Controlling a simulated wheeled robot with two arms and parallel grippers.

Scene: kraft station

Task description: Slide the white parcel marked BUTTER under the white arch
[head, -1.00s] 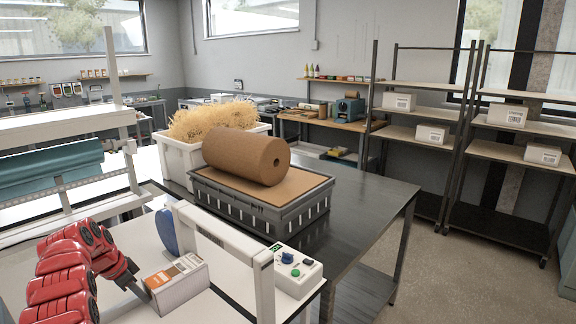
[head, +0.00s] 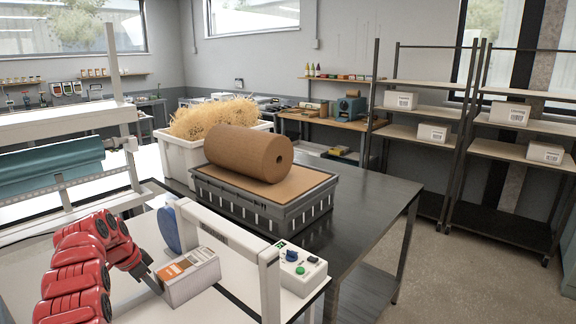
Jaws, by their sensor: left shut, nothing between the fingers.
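The white parcel (head: 191,283) with an orange-and-white label on top lies on the white bench, its lettering too small to read. It is at the near side of the white arch (head: 228,231), close to the opening; I cannot tell whether its far edge is under the crossbar. The arch's right post (head: 270,287) stands clear of the parcel. My red left arm comes in from the lower left. Its gripper (head: 154,284) is shut and empty, with its tip at the parcel's left end, seemingly touching it. My right gripper is not in view.
A control box (head: 300,268) with a blue knob and green button sits right of the arch. A blue disc (head: 168,230) stands at its left. Behind are a grey crate (head: 258,211) with a brown paper roll (head: 249,154) and a white bin (head: 178,160) of shredded packing.

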